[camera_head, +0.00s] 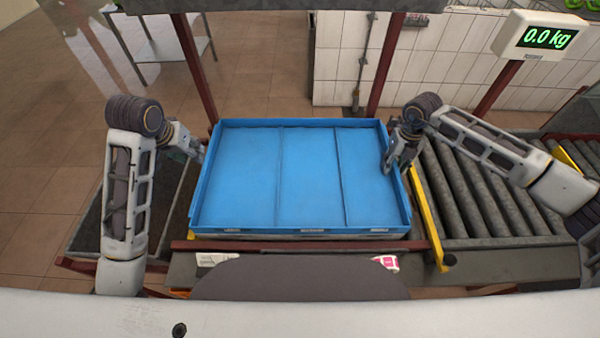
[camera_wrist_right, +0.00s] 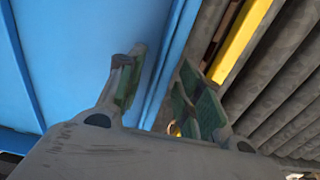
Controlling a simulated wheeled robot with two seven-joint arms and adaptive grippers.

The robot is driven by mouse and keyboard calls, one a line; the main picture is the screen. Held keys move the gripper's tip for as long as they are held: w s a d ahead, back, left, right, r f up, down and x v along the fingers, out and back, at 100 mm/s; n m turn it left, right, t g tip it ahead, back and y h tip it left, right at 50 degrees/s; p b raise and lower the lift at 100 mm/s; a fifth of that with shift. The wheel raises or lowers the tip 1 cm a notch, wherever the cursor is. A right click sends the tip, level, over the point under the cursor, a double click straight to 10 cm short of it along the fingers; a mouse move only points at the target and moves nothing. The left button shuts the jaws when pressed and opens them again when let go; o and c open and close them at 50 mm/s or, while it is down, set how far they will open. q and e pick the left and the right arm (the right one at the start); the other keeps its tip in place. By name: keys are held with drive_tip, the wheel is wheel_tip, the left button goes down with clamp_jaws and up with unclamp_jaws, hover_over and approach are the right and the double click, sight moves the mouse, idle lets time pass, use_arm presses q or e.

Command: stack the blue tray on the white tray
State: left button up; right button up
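The blue tray (camera_head: 310,180) is empty and sits in the middle of the head view, spanning both my arms. My right gripper (camera_head: 390,168) is at its right wall. In the right wrist view its two fingers (camera_wrist_right: 165,95) are apart, with the blue tray's rim (camera_wrist_right: 172,65) between them and gaps showing. My left gripper (camera_head: 200,154) is at the left wall; its fingers are too small and overlapped to read. I cannot make out a white tray; a thin pale edge shows under the blue tray's front, but I cannot tell what it is.
A roller conveyor (camera_head: 480,190) with a yellow side rail (camera_head: 428,215) lies to the right. A scale display (camera_head: 541,37) reading 0.0 kg stands at the back right. Dark red posts (camera_head: 195,65) rise behind the tray. A dark bin (camera_head: 88,225) is at the left.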

drive_tip(key=shift+r, duration=0.1)
wheel_tip(320, 180, up, 12)
idle(0.7)
drive_tip(key=shift+s+f, duration=0.1)
drive_tip(key=shift+f, duration=0.1)
idle(0.5)
